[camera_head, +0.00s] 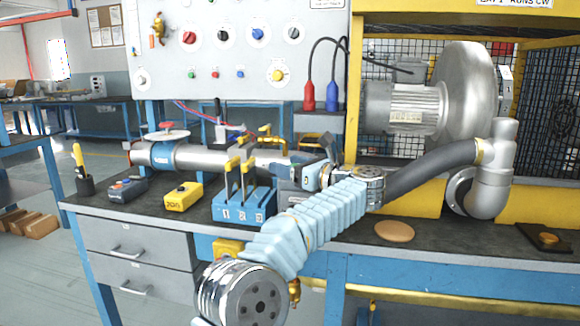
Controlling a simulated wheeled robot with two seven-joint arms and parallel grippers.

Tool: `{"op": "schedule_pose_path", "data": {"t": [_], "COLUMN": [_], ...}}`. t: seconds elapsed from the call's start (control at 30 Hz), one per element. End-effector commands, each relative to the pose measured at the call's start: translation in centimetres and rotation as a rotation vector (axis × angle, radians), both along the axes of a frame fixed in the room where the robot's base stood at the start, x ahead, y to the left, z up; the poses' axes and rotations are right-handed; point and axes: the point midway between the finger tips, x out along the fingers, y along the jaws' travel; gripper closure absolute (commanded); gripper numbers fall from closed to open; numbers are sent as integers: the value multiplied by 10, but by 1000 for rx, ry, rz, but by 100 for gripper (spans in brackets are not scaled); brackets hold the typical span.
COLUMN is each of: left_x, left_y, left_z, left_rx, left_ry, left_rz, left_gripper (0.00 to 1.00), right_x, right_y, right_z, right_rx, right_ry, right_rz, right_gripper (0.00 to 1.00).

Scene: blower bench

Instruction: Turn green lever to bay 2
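A blue block (232,212) with slots marked 1, 2 and 3 sits on the bench top. Yellow-topped levers (229,168) stand up from it. I see no lever that is clearly green, and part of the area right of the block is hidden by my arm. My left arm crosses the middle of the view in a light blue sleeve. My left gripper (308,174) is at the right of the block, close to it in the picture. Its fingers are small and overlap other parts, so I cannot tell open from shut. My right gripper does not show.
A grey pipe (220,156) with a red handwheel (168,130) lies behind the block. A yellow box (183,196) and a dark box (127,188) stand left. A round tan disc (394,231) lies right. A blower (462,95) stands behind, its hose at right.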

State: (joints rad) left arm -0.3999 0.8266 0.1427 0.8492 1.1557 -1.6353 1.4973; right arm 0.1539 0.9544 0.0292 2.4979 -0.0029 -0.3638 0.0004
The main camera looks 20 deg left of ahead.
Motion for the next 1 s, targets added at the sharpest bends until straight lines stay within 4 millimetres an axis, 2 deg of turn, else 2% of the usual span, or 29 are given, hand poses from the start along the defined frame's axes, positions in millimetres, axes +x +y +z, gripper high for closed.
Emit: {"op": "schedule_pose_path", "data": {"t": [0.07, 0.33, 0.47, 0.57, 0.8, 1.0], "left_x": [0, 0, -4, -12, -38, -53], "left_y": [0, -1, -10, -27, -81, -113], "left_z": [0, 0, -1, -2, -2, -1], "left_rx": [0, 0, 0, -1, 0, 0], "left_ry": [0, -1, -1, -2, -2, -1], "left_rz": [0, -1, -4, -5, -5, -3], "left_gripper": [22, 22, 22, 22, 22, 22], "right_x": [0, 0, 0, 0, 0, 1], "right_y": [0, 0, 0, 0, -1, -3], "right_z": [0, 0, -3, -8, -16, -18], "right_rx": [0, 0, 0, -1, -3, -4], "right_ry": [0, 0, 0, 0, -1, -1], "right_rz": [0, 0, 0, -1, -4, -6], "right_gripper": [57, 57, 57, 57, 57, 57]}}
